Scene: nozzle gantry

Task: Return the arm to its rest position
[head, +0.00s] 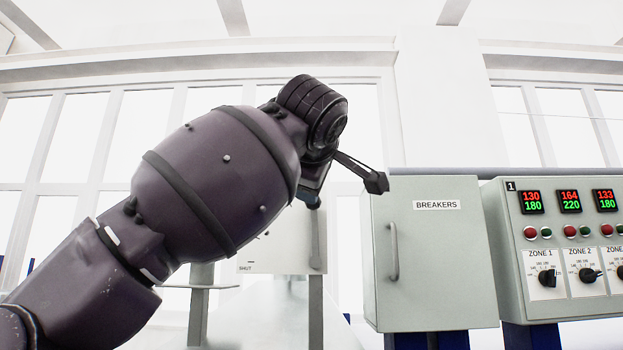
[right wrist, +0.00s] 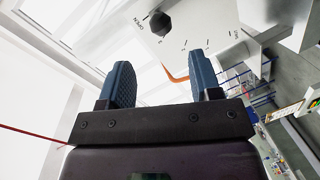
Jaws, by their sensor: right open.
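My left arm crosses the head view from the lower left up to the centre. Its wrist is bent over, and its gripper (head: 311,196) points away and down, mostly hidden behind the wrist.
A grey breaker cabinet (head: 436,262) with its door shut stands right of my left wrist. A control panel (head: 510,255) with red and green readouts, buttons and zone knobs is at the far right. A pale panel (head: 283,262) marked SHUT is behind my left arm.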

